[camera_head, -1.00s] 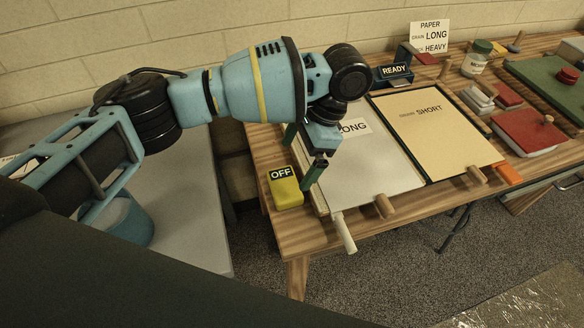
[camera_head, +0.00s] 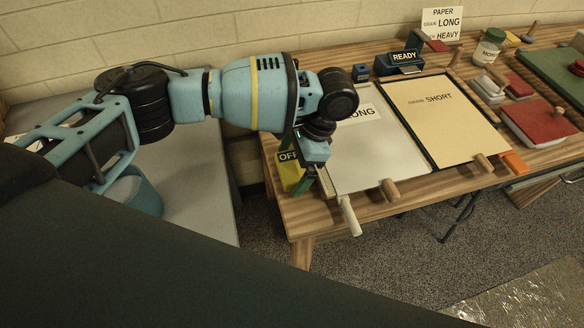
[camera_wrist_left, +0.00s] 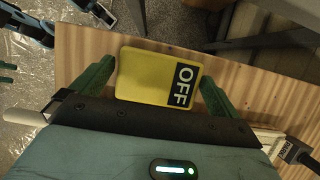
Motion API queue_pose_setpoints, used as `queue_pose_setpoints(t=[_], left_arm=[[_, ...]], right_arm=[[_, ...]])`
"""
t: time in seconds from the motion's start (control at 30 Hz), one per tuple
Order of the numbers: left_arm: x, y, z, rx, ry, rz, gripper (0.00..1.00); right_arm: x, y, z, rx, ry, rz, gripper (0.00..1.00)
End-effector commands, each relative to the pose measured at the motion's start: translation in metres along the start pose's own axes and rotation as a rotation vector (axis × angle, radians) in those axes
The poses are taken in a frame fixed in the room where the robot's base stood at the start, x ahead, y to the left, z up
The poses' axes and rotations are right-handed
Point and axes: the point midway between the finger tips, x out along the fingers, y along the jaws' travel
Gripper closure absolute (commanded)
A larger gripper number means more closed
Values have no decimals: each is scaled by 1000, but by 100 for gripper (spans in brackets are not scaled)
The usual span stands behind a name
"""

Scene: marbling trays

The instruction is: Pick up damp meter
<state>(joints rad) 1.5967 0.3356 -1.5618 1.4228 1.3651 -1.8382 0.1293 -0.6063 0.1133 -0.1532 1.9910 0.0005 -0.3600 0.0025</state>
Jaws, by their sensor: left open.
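The damp meter, a yellow block with a dark OFF display (camera_head: 290,174), lies on the near left corner of the wooden table, left of the LONG tray. My left gripper (camera_head: 296,161) is over it and partly hides it in the head view. In the left wrist view the meter (camera_wrist_left: 143,77) lies between the two green fingers of my open left gripper (camera_wrist_left: 156,80), one finger on each side. I see a small gap at each side; whether a finger touches it I cannot tell. My right gripper is not in view.
The LONG tray (camera_head: 374,155) is close right of the meter, with a pale handle (camera_head: 349,216) jutting past the front edge. The SHORT tray (camera_head: 440,120) lies beyond it. A dark READY box (camera_head: 400,62) stands behind. A wall runs along the back.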

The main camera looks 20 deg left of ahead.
Motion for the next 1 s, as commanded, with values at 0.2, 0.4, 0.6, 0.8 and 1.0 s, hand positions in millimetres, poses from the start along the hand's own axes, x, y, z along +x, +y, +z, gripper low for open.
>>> queue_pose_setpoints(t=[0.2, 0.4, 0.6, 0.8, 1.0], left_arm=[[5, 0, 0, 0, 1, -1, 0], [5, 0, 0, 0, 0, -1, 13], [5, 0, 0, 0, 1, -1, 38], [4, 0, 0, 0, 1, -1, 38], [-2, 0, 2, 0, 2, -1, 38]], right_arm=[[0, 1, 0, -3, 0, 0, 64], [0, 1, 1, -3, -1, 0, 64], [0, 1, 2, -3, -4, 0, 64], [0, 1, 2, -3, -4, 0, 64], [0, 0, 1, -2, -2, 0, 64]])
